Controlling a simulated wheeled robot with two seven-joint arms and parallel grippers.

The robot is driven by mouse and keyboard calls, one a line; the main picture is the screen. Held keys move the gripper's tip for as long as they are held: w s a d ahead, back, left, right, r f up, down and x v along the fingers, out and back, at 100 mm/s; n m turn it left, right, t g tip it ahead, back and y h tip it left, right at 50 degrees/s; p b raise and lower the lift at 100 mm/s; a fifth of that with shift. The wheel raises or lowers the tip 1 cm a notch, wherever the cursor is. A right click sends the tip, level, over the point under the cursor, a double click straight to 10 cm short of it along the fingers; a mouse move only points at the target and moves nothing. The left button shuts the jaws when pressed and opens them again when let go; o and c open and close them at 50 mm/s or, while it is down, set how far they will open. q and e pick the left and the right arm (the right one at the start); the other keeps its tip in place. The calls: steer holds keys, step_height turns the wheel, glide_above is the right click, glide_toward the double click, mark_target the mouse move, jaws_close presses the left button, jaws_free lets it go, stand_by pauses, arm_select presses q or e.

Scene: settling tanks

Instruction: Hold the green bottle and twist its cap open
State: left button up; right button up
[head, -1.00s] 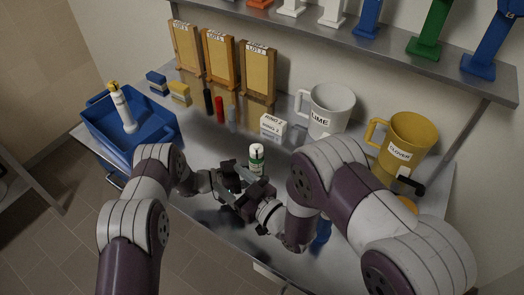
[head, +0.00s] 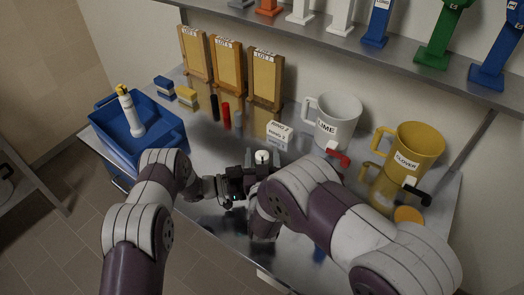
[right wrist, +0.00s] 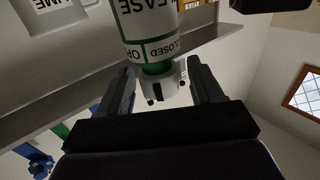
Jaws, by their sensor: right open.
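The green bottle (head: 262,155) shows in the head view only by its pale top; my grippers and arm hide the rest. In the right wrist view the bottle (right wrist: 158,28) appears upside down, with a white label, green bands and a white cap (right wrist: 163,90). My right gripper (right wrist: 162,88) is open, with one finger on each side of the cap and gaps visible. In the head view my right gripper (head: 262,178) is at the bottle. My left gripper (head: 232,186) is close beside the bottle on the left; its fingertips are hidden, so its grip cannot be told.
A blue bin (head: 150,143) with a white, yellow-topped bottle (head: 131,112) stands at the left. A small white box (head: 279,134), a white mug (head: 338,118) and a yellow mug (head: 417,150) stand behind and right. Lot boards (head: 228,66) line the back. A shelf (head: 400,58) runs above.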

steer(key=shift+w, duration=0.95)
steer(key=c, duration=1)
steer(key=shift+y, duration=0.3)
steer(key=n+y, duration=0.1)
steer(key=y, duration=0.1)
steer(key=n+g+y, duration=0.1)
steer(key=y, duration=0.1)
steer(key=n+y, duration=0.2)
steer(key=shift+a+r, duration=0.1)
steer(key=shift+a, duration=0.2)
steer(key=shift+s+a+n+g+y, duration=0.1)
steer(key=shift+a+n+g+y, duration=0.05)
steer(key=shift+n+g+y, duration=0.65)
steer(key=shift+a+n+g+y, duration=0.1)
steer(key=shift+n+g+y, duration=0.4)
steer(key=shift+n+y, duration=0.45)
steer(key=shift+y, duration=0.45)
